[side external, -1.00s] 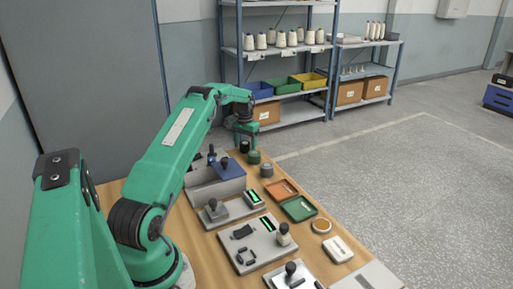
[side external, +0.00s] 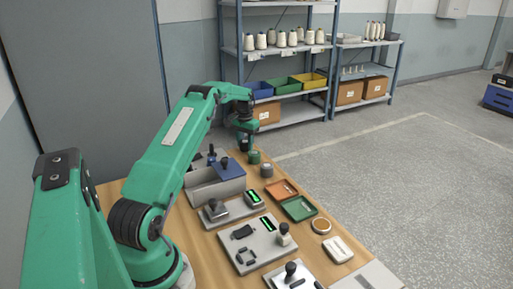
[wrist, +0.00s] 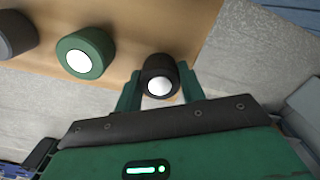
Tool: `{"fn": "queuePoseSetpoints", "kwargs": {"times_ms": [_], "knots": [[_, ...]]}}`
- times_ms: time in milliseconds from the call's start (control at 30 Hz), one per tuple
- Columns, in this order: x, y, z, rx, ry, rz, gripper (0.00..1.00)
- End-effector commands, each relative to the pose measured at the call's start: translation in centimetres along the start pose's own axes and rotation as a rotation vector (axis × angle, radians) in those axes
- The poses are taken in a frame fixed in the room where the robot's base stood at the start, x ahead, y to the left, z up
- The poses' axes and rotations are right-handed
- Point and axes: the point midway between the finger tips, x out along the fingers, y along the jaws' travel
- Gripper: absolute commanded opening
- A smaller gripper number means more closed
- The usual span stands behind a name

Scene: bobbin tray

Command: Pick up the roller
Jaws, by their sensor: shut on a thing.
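A short black roller (wrist: 158,70) with a white end face sits between my gripper's two green fingers in the wrist view. My gripper (wrist: 160,95) is shut on it, one finger on each side. In the side view, my gripper (side external: 245,131) is at the far end of the wooden table, with the black roller (side external: 244,144) partly visible beneath it. Whether the roller clears the tabletop is hard to tell.
A green roller (wrist: 85,52) and a grey roller (wrist: 14,34) stand in line beside the held one. Shelves (side external: 283,50) stand behind.

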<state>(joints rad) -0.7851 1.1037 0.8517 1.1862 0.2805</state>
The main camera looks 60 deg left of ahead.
Motion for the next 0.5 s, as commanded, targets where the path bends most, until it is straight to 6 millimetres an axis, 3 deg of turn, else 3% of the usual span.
{"fn": "queuePoseSetpoints", "kwargs": {"times_ms": [300, 500], "knots": [[-3.6, 0.1, -0.1, 0.001, 0.002, -0.001, 0.16], [-4.9, 2.5, 0.6, 0.003, 0.001, 0.0, 0.16]]}}
